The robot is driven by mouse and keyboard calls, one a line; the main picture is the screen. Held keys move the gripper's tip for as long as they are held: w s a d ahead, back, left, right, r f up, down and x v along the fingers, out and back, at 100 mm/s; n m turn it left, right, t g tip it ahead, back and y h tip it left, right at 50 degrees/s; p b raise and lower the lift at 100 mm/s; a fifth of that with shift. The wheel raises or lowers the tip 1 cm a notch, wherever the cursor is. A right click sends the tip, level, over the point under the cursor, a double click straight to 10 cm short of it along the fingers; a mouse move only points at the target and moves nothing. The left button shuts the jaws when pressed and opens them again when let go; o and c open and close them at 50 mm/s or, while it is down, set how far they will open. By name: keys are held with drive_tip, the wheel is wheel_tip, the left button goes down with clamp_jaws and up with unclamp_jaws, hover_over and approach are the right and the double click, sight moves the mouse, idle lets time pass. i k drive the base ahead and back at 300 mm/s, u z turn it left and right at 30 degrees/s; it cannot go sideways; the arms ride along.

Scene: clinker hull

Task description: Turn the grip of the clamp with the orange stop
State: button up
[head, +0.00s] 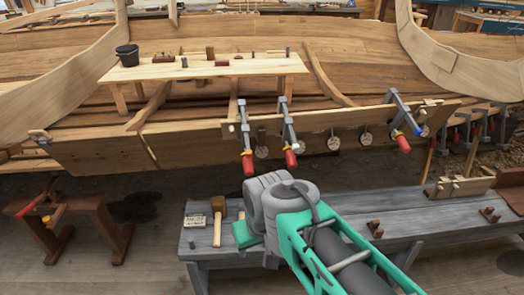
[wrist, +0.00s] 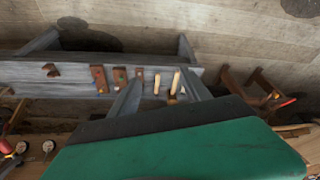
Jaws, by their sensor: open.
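Three grey bar clamps with red grips hang along the hull plank in the head view: a left clamp (head: 245,135), a middle clamp (head: 287,125) and a right clamp (head: 398,110). The right one has a blue stop. The left and middle ones show small yellow to orange parts above their grips; I cannot tell surely which stop is orange. My gripper (head: 246,234) is open, low over the grey bench, below and apart from the clamps. A red grip (wrist: 7,148) shows at that view's left edge.
The grey bench (head: 340,222) carries a mallet (head: 218,213), a small label card and brown wooden blocks. A red-brown sawhorse (head: 85,222) stands at left. A plank table (head: 205,70) with a black bucket (head: 127,54) is above the hull plank. Round discs hang between the clamps.

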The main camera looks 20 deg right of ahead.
sight(248, 169)
drive_tip(key=u, duration=0.9)
drive_tip(key=k, duration=0.15)
drive_tip(key=u, duration=0.15)
drive_tip(key=i, duration=0.65)
